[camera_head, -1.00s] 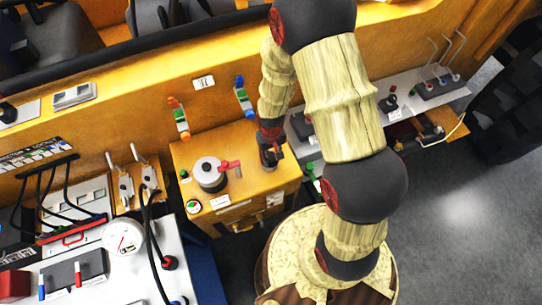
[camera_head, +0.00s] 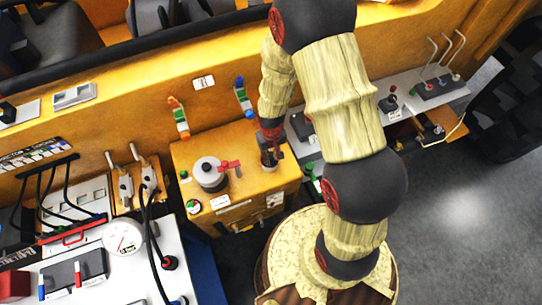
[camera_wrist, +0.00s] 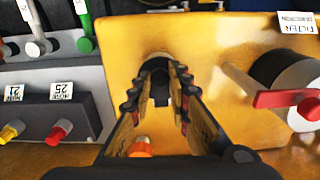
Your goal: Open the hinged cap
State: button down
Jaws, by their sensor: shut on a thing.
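My gripper (camera_head: 271,154) is over the right part of the orange-yellow box (camera_head: 245,190) in the head view. In the wrist view its two dark, ribbed fingers (camera_wrist: 160,88) are close together with a small dark piece between their tips, which I take to be the hinged cap (camera_wrist: 160,82). In the head view a dark, round, cup-like part (camera_head: 268,163) sits right below the gripper. The fingers hide much of the cap, and I cannot tell how far it is tilted.
A grey-white filter canister (camera_head: 209,174) with a red handle (camera_head: 229,166) stands left of my gripper; it also shows in the wrist view (camera_wrist: 292,85). A grey panel with yellow and red knobs (camera_wrist: 50,115) is at the left there. An orange knob (camera_wrist: 141,147) shows between the fingers.

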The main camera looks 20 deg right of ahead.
jog(key=shift+w, duration=0.1)
jog(key=shift+w+r+g+p, duration=0.3)
jog(key=shift+r+g+p, duration=0.05)
jog(key=shift+g+p, duration=0.25)
jog(key=shift+w+r+g+p, duration=0.2)
jog(key=shift+w+r+g, duration=0.15)
jog(key=shift+g, duration=0.5)
jog(key=shift+w+r+g+p, duration=0.2)
jog(key=shift+w+g, duration=0.25)
jog(key=shift+g, duration=0.4)
jog(key=c, duration=1.7)
grip_release()
jog(key=shift+o, duration=0.2)
jog(key=v, duration=1.2)
